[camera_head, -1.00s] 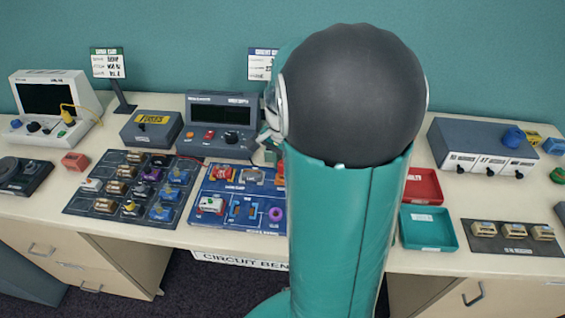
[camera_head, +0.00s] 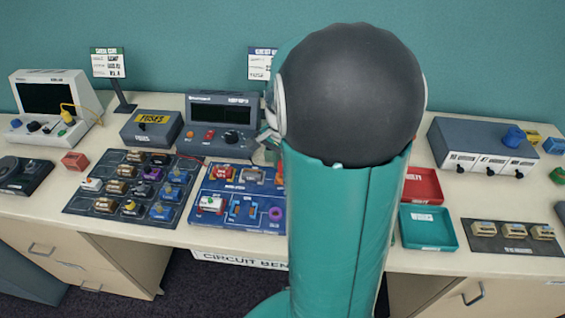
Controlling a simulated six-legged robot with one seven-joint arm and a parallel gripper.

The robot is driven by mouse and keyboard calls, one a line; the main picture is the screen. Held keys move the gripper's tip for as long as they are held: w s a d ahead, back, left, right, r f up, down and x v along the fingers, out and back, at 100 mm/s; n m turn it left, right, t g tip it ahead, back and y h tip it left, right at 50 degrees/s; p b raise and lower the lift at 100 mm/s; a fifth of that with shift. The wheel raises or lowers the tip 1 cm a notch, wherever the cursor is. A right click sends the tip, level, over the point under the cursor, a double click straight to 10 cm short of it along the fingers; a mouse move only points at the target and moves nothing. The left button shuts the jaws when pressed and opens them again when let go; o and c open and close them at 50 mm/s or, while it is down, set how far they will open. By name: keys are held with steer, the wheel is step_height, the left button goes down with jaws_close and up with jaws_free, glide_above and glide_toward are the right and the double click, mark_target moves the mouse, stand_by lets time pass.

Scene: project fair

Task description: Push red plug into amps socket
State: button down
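The grey bench meter (camera_head: 222,98) stands at the back of the table, left of my arm. Its front shows a dark display, an orange spot, a red spot (camera_head: 209,134) and a dark knob. The socket labels are too small to read, so I cannot tell which is amps. My gripper (camera_head: 270,137) shows only as a small piece at the right end of the meter, mostly hidden behind my large dark arm joint. I cannot see its fingertips clearly or what is between them. I cannot make out the red plug; it may be hidden.
A blue circuit board (camera_head: 262,222) lies in front of the meter, with a dark component board (camera_head: 75,207) to its left. A grey fuse box (camera_head: 133,132) stands left of the meter. Red (camera_head: 437,186) and green (camera_head: 450,241) trays lie right of my arm.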

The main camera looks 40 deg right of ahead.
steer(key=shift+f, duration=0.9)
stand_by(1.0)
steer(key=c, duration=0.6)
jaws_free()
steer(key=shift+c, duration=0.2)
steer(key=shift+r, duration=4)
steer(key=s+a+r+n+t, duration=0.2)
steer(key=s+a+n, duration=0.1)
steer(key=a+n, duration=0.2)
steer(key=s+a+r+n+t, duration=0.1)
steer(key=s+a+r+n, duration=0.2)
steer(key=a+n, duration=0.3)
steer(key=s+a+r+n+t, duration=0.2)
steer(key=a+n, duration=0.3)
steer(key=a, duration=0.7)
steer(key=shift+s+r+n+t, duration=0.3)
steer(key=shift+s+r, duration=0.1)
steer(key=shift+r, duration=0.15)
